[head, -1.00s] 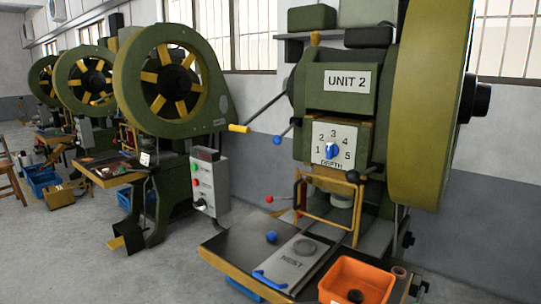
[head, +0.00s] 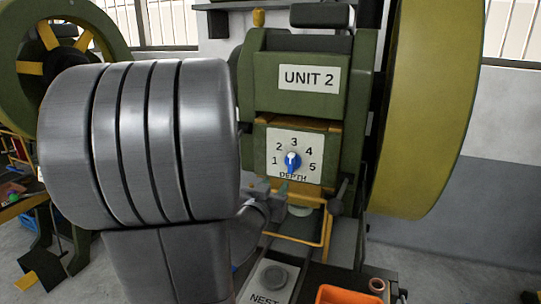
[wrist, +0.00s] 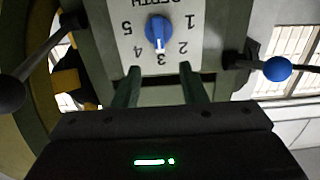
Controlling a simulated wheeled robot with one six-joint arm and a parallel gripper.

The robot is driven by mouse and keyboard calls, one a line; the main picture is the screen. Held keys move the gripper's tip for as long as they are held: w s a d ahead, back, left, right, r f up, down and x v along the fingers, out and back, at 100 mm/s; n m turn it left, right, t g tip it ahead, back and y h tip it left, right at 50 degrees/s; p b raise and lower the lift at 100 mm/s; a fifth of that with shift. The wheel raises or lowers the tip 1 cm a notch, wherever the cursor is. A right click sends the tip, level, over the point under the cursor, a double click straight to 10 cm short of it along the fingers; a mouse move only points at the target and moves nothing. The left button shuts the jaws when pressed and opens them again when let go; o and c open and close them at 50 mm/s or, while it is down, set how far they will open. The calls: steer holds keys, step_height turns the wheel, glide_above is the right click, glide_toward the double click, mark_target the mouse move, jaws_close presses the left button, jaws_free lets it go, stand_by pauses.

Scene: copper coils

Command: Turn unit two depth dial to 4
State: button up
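The depth dial is a blue knob (head: 292,162) on a white plate (head: 314,168) numbered 1 to 5, under the UNIT 2 label (head: 309,79). In the wrist view the plate is upside down, and the white pointer of the knob (wrist: 157,31) is at about 3. My gripper (wrist: 160,68) is open, with two dark green fingers apart at the plate's 3 side. The knob lies beyond the fingertips, roughly centred between them; I see no contact. In the head view my arm hides most of the gripper, just below the plate.
A lever with a blue ball (wrist: 277,69) stands right of the plate in the wrist view, and a dark-knobbed lever (wrist: 10,93) stands left. A yellow frame (head: 300,240) and the nest plate (head: 268,280) lie below the dial. An orange bin (head: 345,295) is at the front.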

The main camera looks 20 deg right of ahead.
mark_target(290, 164)
steer(key=p+x, duration=0.1)
steer(key=x, duration=1.2)
steer(key=shift+w+d, duration=0.15)
steer(key=shift+d, duration=0.15)
jaws_close()
